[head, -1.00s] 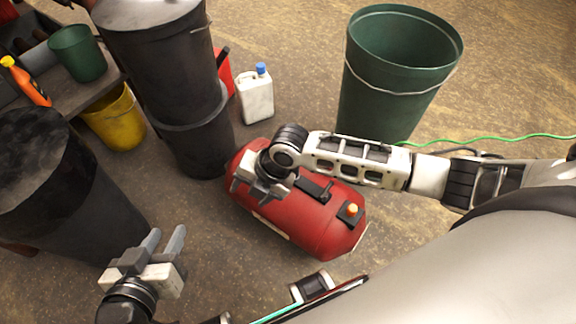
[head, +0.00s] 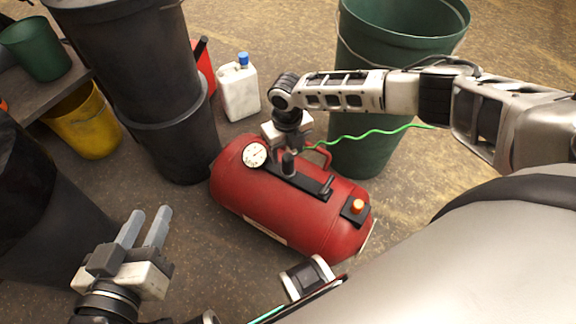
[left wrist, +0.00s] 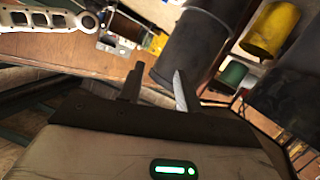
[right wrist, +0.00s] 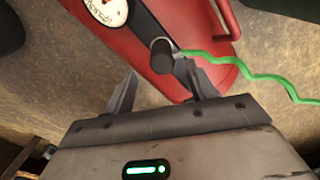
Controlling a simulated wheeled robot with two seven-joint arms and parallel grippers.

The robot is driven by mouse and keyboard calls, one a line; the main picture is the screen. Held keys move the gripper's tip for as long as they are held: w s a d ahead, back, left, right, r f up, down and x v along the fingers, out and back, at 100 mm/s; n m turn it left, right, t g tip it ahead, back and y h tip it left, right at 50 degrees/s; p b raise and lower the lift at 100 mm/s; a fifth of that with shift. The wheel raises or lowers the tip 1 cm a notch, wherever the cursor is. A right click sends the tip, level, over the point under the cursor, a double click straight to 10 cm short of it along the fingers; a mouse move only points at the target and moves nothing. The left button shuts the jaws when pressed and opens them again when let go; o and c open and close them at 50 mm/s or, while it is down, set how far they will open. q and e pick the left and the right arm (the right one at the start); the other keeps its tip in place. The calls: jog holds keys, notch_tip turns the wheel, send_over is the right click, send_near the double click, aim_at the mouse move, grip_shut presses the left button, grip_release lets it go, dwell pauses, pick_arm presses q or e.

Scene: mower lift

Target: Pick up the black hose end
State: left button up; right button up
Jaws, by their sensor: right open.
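The black hose end (right wrist: 162,56) shows as a dark round piece in the right wrist view, with the green hose (right wrist: 245,70) running off to the right beside it. It lies just beyond and between the fingertips of my right gripper (right wrist: 159,70), which is open; I cannot tell whether they touch it. In the head view the black piece (head: 288,164) stands over the top of the red tank (head: 270,208), just below my right gripper (head: 291,147). My left gripper (head: 149,213) is open and empty, left of the tank; its fingers also show in the left wrist view (left wrist: 158,70).
A white gauge (head: 255,154) sits on the tank's left part. A green bin (head: 365,150) stands behind the tank, and stacked black bins (head: 165,130) stand to its left. A white jug (head: 239,90) is behind. Floor between left gripper and tank is clear.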

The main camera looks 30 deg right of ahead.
aim_at(288, 157)
jog(key=f+b, duration=0.1)
jog(key=f, duration=0.2)
jog(key=f+b, duration=0.1)
jog(key=f, duration=0.2)
jog(key=shift+w+d+b, duration=0.15)
jog(key=shift+d+b, duration=0.05)
jog(key=shift+b, duration=0.2)
pick_arm(q)
jog(key=shift+w+d+r+n+t+h, duration=0.2)
jog(key=shift+d+r+n+t+h, duration=0.2)
jog(key=shift+d+r+n+h, duration=0.15)
pick_arm(e)
grip_shut()
pick_arm(q)
jog(key=shift+a, duration=0.1)
pick_arm(e)
jog(key=shift+r, duration=0.15)
